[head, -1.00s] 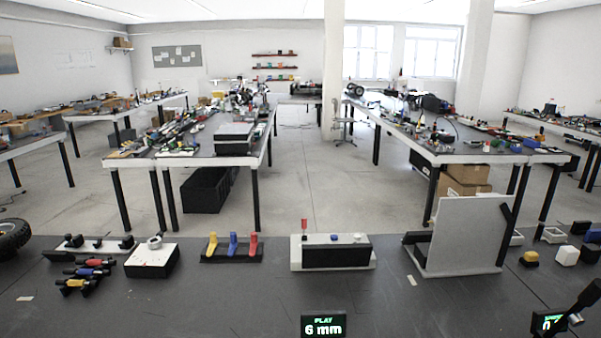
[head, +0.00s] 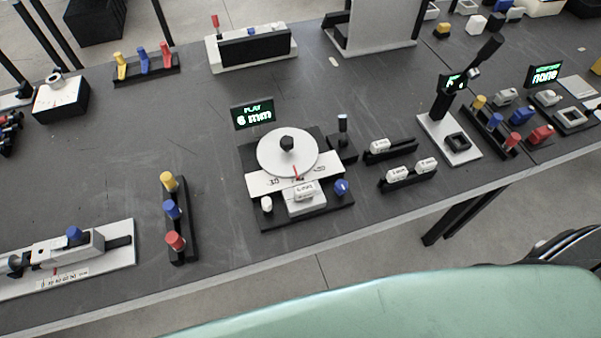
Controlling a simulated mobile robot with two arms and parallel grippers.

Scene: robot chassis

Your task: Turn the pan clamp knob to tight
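A black fixture (head: 327,215) stands on the dark bench in the middle of the head view. It bears a white round disc (head: 267,152) with a black knob (head: 287,143) at its centre and a red pointer over a white scale plate (head: 262,184). A blue knob (head: 341,187) sits at its front right and a white knob (head: 266,203) at its front left. I cannot tell for certain which is the pan clamp knob, or how tight it is. A display (head: 252,114) behind the disc reads "PLAY 6 mm". Neither gripper is in view.
A rack with yellow, blue and red pegs (head: 172,209) stands left of the fixture. Small black holders with white blocks (head: 408,178) stand to its right. A white slide rig (head: 65,250) lies at the far left, and a lever stand (head: 451,143) is at right. Bench behind the fixture is mostly clear.

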